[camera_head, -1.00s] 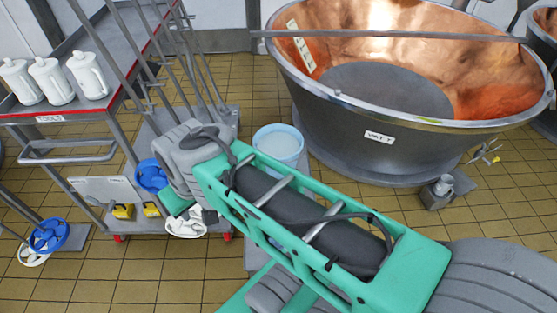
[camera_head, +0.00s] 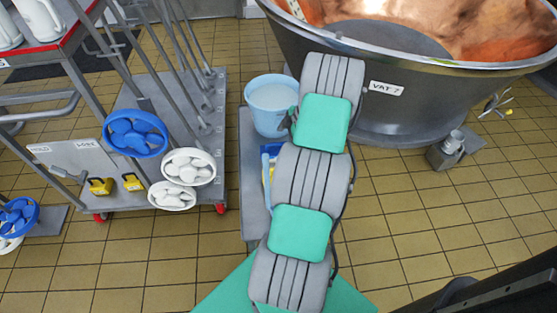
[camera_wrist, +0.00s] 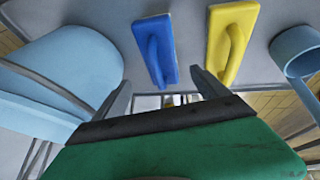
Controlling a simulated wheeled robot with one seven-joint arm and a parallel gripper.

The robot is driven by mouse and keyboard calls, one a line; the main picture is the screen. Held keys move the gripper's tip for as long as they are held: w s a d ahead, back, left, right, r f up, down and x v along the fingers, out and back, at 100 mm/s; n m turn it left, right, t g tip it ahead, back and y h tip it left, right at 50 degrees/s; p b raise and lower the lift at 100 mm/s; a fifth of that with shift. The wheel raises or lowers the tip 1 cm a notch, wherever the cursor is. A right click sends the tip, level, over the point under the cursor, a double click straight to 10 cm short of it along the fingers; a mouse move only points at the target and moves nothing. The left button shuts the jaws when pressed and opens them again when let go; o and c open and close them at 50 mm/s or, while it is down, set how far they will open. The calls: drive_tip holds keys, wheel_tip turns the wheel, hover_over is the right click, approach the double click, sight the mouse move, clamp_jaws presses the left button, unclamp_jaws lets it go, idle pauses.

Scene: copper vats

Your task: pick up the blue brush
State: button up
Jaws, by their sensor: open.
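The blue brush (camera_wrist: 155,50) lies on a grey surface in the wrist view, with its raised loop handle facing my camera. A yellow brush (camera_wrist: 231,42) lies just to its right. My gripper (camera_wrist: 163,90) is open and empty. Its two fingers point toward the surface, and the blue brush is beyond the tips, between them and apart from both. In the head view my arm covers most of this spot and my gripper is hidden. Only small blue and yellow parts show beside the arm there, and I cannot tell which is the brush.
A light blue bucket (camera_wrist: 60,75) stands left of the brushes, also seen in the head view (camera_head: 272,108). A light blue scoop (camera_wrist: 292,50) is at the right. The copper vat (camera_head: 400,90) stands behind. A trolley with wheels (camera_head: 170,110) is at the left.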

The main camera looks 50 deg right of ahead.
sight(277, 150)
drive_tip(key=x, duration=0.7)
drive_tip(key=shift+s+f, duration=0.1)
drive_tip(key=shift+f, duration=0.4)
drive_tip(key=shift+c, duration=0.2)
drive_tip(key=c, duration=1.6)
